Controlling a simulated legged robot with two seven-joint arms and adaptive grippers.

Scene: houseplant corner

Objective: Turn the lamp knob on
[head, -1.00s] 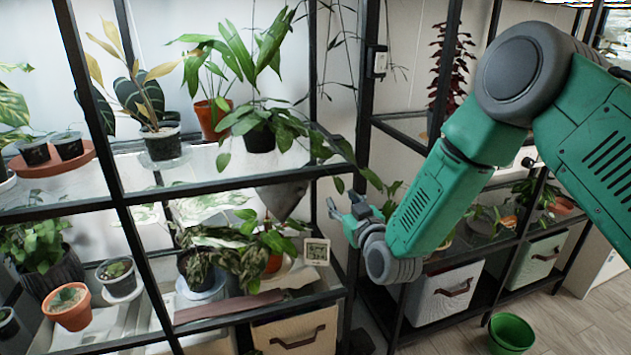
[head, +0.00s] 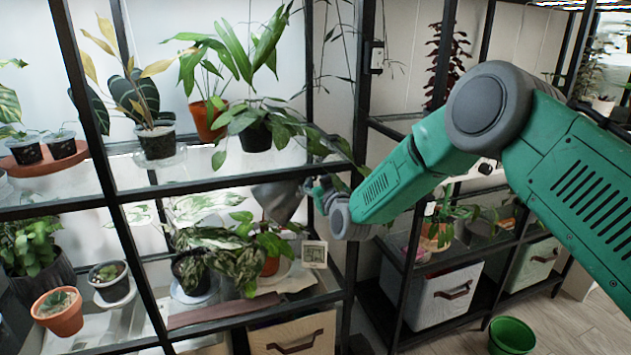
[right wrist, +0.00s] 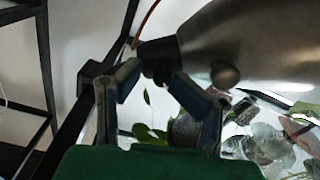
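The lamp (head: 281,198) is a grey metal cone hanging below the middle shelf in the head view. In the right wrist view its shade (right wrist: 255,40) fills the upper right and narrows to a dark neck (right wrist: 157,52). A round grey knob-like piece (right wrist: 224,75) sits on the shade; I cannot tell whether this or a dark part at the neck is the knob. My left gripper is out of view.
A black shelf post (head: 361,120) stands close beside my right gripper. Potted plants crowd the shelves, with a leafy one (head: 235,262) below the lamp. A small square meter (head: 314,254) hangs at the shelf edge. A green pot (head: 511,336) stands on the floor.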

